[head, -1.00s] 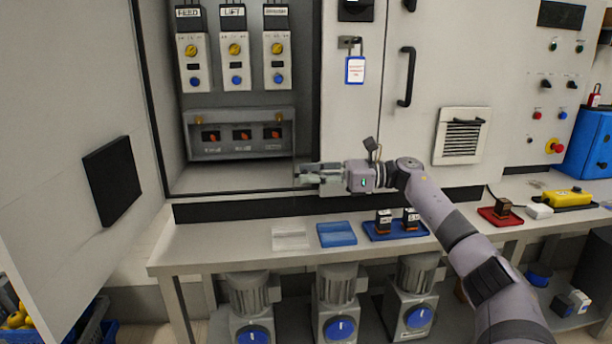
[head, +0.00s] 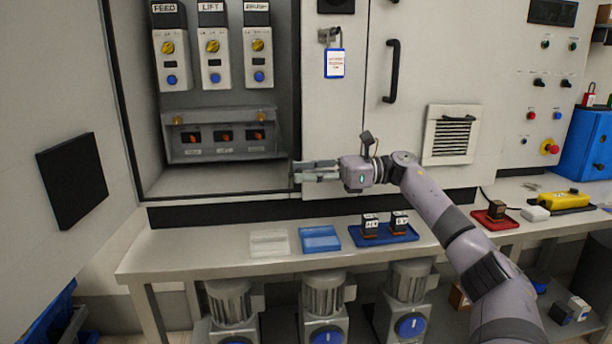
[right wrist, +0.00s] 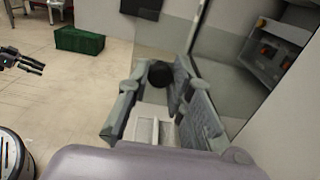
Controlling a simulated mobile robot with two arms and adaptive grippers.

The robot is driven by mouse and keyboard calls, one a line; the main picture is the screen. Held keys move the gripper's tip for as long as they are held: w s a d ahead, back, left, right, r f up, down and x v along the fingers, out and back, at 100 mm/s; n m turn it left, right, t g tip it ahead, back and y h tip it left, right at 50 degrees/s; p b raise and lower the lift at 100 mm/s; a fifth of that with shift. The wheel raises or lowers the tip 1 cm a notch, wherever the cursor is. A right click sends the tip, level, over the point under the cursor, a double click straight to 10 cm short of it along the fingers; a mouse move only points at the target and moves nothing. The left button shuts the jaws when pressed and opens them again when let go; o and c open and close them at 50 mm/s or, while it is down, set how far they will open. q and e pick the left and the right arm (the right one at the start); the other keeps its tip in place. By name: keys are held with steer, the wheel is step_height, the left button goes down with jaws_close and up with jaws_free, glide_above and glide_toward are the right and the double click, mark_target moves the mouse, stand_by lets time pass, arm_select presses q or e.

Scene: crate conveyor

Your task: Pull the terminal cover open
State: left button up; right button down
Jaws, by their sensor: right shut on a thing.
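My right gripper (head: 300,172) is at the lower right edge of the open cabinet. In the right wrist view its two fingers (right wrist: 165,100) are closed around a round black knob (right wrist: 160,73). A see-through panel (right wrist: 170,35), which looks like the terminal cover, shows beyond the fingers; its exact outline is hard to tell. The recessed terminal box (head: 225,155) has red switches and yellow fasteners and sits left of the gripper. It also shows in the right wrist view (right wrist: 262,75). My left gripper (right wrist: 25,62) shows small at the left of the wrist view, its jaws unclear.
A large open door (head: 40,110) stands at left. A green crate (right wrist: 80,40) is on open floor.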

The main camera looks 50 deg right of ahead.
steer(key=shift+r, duration=0.2)
steer(key=c, duration=1.8)
jaws_free()
steer(key=shift+c, duration=0.2)
steer(key=o, duration=0.4)
steer(key=shift+f, duration=0.2)
steer(key=v, duration=1.2)
